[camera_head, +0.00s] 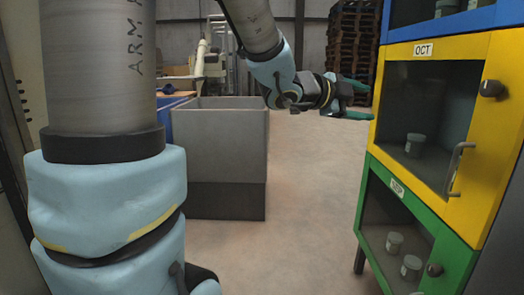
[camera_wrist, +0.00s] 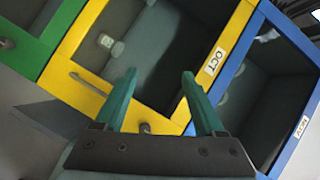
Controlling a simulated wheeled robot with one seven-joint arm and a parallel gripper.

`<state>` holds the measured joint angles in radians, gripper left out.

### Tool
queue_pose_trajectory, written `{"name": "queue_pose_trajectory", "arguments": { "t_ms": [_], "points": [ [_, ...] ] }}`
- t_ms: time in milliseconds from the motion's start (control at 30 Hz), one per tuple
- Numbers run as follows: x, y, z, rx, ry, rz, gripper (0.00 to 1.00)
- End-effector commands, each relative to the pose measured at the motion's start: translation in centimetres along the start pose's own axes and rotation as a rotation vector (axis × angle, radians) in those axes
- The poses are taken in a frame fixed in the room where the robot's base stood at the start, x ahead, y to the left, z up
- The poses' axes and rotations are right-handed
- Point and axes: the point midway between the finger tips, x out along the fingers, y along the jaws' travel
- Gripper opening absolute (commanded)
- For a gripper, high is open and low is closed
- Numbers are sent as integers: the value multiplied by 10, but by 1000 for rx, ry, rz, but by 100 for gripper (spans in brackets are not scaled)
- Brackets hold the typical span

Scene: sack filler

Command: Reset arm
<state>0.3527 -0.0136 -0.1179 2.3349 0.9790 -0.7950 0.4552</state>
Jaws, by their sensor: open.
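My gripper (camera_head: 356,98) is at the end of my arm, stretched out to the right in the head view, close to the left edge of the cabinet. Its two green fingers are apart with nothing between them; they also show in the wrist view (camera_wrist: 160,92). In the wrist view the fingers lie across the yellow OCT compartment (camera_wrist: 88,88), seen tilted. I cannot tell from the pictures whether the fingertips touch the cabinet.
The yellow compartment (camera_head: 485,50) holds a small jar (camera_head: 415,145). The green compartment (camera_head: 455,262) below holds jars (camera_head: 411,267). A blue compartment (camera_wrist: 278,150) is beside the yellow. A grey bin (camera_head: 225,145) stands left of open floor (camera_head: 310,200). Stacked pallets (camera_head: 352,40) are behind.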

Motion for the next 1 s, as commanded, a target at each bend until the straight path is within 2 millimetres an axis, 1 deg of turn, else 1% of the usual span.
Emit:
{"name": "queue_pose_trajectory", "arguments": {
  "t_ms": [33, 67, 100, 167, 200, 267, 300, 367, 400, 467, 500, 567, 600, 667, 700, 767, 800, 833, 1000],
  "points": [
    [-9, 6, 37, -101, -129, -3, 72],
    [-16, 9, 58, -162, -203, -6, 72],
    [-27, 17, 84, -247, -302, -10, 72],
    [-47, 31, 121, -379, -447, -16, 72],
    [-62, 42, 143, -470, -542, -20, 72],
    [-88, 63, 172, -611, -683, -25, 72],
    [-106, 79, 188, -708, -776, -30, 72],
    [-134, 103, 205, -852, -905, -36, 72],
    [-151, 120, 213, -943, -984, -38, 72],
    [-175, 143, 219, -1072, -1089, -42, 72],
    [-189, 158, 221, -1154, -1155, -44, 72],
    [-209, 179, 219, -1272, -1243, -45, 72],
    [-221, 192, 216, -1350, -1299, -45, 72],
    [-237, 211, 210, -1463, -1377, -44, 72],
    [-247, 224, 204, -1540, -1428, -41, 72],
    [-260, 240, 193, -1656, -1500, -39, 72],
    [-268, 252, 184, -1736, -1548, -34, 72],
    [-269, 235, 179, -1721, -1538, -35, 72],
    [-274, 202, 164, -1710, -1532, -34, 72]
  ]
}}
